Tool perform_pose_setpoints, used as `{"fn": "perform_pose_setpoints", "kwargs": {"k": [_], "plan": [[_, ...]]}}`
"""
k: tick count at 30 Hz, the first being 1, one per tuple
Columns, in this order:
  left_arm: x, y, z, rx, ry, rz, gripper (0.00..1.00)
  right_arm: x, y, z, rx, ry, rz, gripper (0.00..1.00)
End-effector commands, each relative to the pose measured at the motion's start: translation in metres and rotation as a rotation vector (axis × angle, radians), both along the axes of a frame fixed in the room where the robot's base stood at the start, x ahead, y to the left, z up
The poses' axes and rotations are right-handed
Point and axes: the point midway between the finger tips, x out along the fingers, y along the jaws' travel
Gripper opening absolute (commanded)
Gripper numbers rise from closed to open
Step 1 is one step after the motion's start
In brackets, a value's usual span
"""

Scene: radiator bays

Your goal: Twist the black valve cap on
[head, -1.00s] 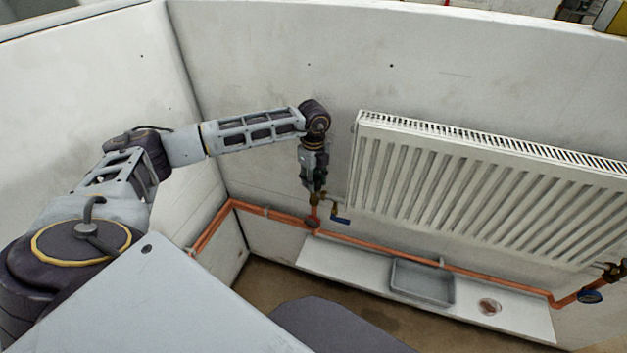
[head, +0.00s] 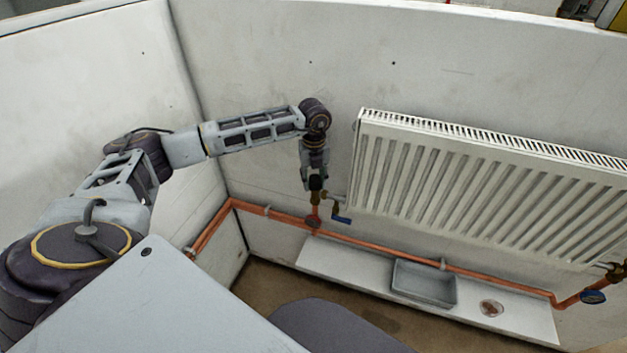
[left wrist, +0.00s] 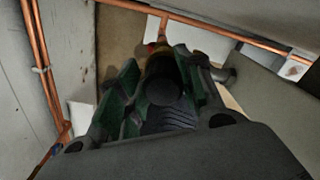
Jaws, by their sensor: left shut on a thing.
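The black valve cap (left wrist: 164,88) sits between the green-padded fingers of my left gripper (left wrist: 158,92) in the left wrist view. In the head view the left gripper (head: 315,183) points down, shut on the cap over the brass valve (head: 316,198) at the radiator's left end. The cap looks in line with the valve; how far it is seated is hidden by the fingers. A blue-handled tap (head: 341,219) is just right of the valve. My right gripper is not in view.
The white radiator (head: 480,190) hangs close on the right. A copper pipe (head: 400,256) runs low along the wall. The left wall panel is near the arm.

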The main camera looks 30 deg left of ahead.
Motion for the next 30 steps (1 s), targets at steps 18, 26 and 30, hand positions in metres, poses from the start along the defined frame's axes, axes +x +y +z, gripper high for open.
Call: {"fn": "perform_pose_setpoints", "kwargs": {"k": [18, 26, 30], "plan": [[0.003, -0.004, 0.002, 0.001, -0.002, -0.330, 0.36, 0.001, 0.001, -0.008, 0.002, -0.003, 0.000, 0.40], [0.005, -0.005, 0.004, 0.000, -0.009, -0.341, 0.30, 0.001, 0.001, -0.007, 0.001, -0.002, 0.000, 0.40], [0.005, -0.004, 0.004, 0.006, -0.018, -0.340, 0.18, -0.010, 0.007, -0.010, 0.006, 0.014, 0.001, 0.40]]}}
